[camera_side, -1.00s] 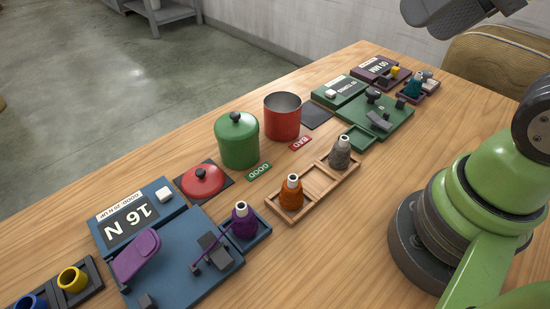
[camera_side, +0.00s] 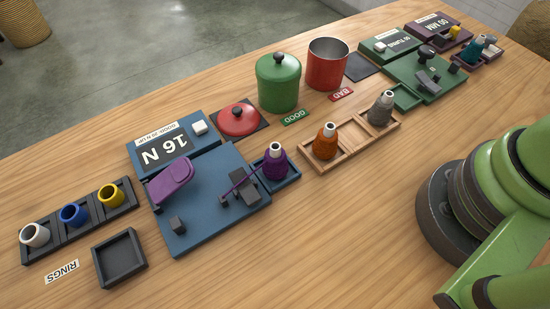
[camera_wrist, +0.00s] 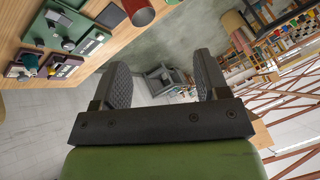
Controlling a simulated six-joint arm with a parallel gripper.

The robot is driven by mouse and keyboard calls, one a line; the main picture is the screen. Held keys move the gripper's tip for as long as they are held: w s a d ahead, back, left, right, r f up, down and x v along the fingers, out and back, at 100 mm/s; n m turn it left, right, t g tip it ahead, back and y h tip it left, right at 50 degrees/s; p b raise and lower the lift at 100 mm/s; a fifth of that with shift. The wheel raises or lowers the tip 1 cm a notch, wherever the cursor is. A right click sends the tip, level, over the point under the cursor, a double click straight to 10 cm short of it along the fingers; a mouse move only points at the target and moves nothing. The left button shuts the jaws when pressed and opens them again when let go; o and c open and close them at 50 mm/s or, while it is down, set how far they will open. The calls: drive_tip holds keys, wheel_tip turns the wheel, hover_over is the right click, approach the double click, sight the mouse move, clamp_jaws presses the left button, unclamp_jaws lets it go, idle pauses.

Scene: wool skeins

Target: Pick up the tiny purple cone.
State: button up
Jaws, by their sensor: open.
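The tiny purple cone (camera_side: 275,163) stands upright in a small blue tray (camera_side: 291,182) at the right edge of the blue tester in the side view. A purple strand (camera_side: 243,180) runs from it to the tester's grey block. My gripper (camera_wrist: 163,75) shows in the wrist view with its two dark pads wide apart and nothing between them. It points over the table's edge toward the room, away from the purple cone. The side view does not show my gripper, and the wrist view does not show the purple cone.
An orange cone (camera_side: 325,143) and a grey cone (camera_side: 381,108) stand in a wooden tray right of the purple one. A green pot (camera_side: 279,84), red pot (camera_side: 327,66) and red lid (camera_side: 239,119) stand behind. Rings (camera_side: 73,213) sit at left. The front table is clear.

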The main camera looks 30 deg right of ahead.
drive_tip(key=n+g+h, duration=0.2)
drive_tip(key=n+g, duration=0.2)
drive_tip(key=g, duration=0.3)
hover_over(275, 146)
wheel_tip(275, 146, down, 17)
drive_tip(key=shift+f, duration=0.2)
wheel_tip(275, 146, down, 4)
drive_tip(key=shift+s+a+f, duration=0.1)
drive_tip(key=shift+f, duration=0.15)
wheel_tip(275, 146, down, 6)
drive_tip(key=shift+r, duration=0.1)
